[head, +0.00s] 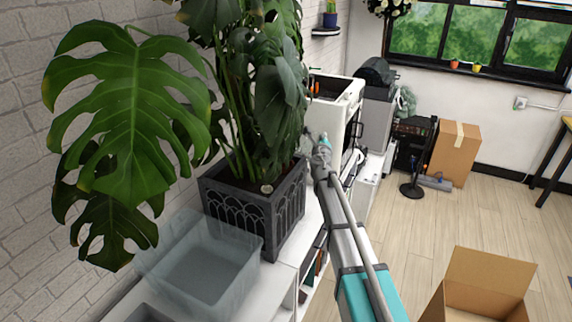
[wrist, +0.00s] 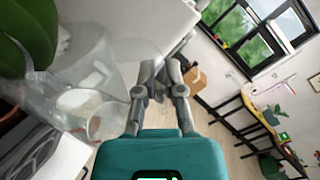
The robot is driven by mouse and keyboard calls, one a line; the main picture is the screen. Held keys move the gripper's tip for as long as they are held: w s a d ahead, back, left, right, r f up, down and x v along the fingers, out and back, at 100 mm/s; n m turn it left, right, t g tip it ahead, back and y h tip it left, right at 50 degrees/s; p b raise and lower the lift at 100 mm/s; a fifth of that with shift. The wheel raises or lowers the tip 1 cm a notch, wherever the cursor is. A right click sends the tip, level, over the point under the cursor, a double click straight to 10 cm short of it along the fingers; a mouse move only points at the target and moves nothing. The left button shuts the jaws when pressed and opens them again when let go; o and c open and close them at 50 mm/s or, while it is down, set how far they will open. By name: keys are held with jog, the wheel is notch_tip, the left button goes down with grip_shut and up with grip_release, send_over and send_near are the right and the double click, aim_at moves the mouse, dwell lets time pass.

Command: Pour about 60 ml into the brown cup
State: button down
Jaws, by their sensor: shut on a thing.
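My gripper (head: 322,150) is at the end of my arm, beyond the planter and in front of a white machine in the head view. In the wrist view my gripper (wrist: 160,88) has its fingers close together. A clear, see-through vessel (wrist: 88,98) lies just left of the fingers and looks tilted; the gripper appears shut on it, but the grip point is hard to make out. I cannot tell its liquid level. I see no brown cup in either view.
A large leafy plant in a dark planter (head: 262,215) stands on the white shelf, with a clear bin (head: 200,272) nearer. A white open-topped machine (head: 335,115) stands behind. An open cardboard box (head: 485,295) is on the floor at lower right. The floor beyond is mostly clear.

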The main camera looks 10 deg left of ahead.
jog(key=shift+d+f, duration=0.1)
jog(key=shift+d+f+m+b, duration=0.3)
jog(key=shift+f+m+b, duration=0.25)
jog(key=shift+b, duration=0.1)
jog(key=d+f+m+b, duration=0.6)
jog(key=f+m+b, duration=0.1)
jog(key=f+b, duration=0.3)
jog(key=shift+d+f+b, duration=0.2)
jog(key=shift+f+b, duration=0.2)
jog(key=shift+f, duration=0.25)
jog(key=shift+m, duration=0.25)
jog(key=shift+s, duration=0.1)
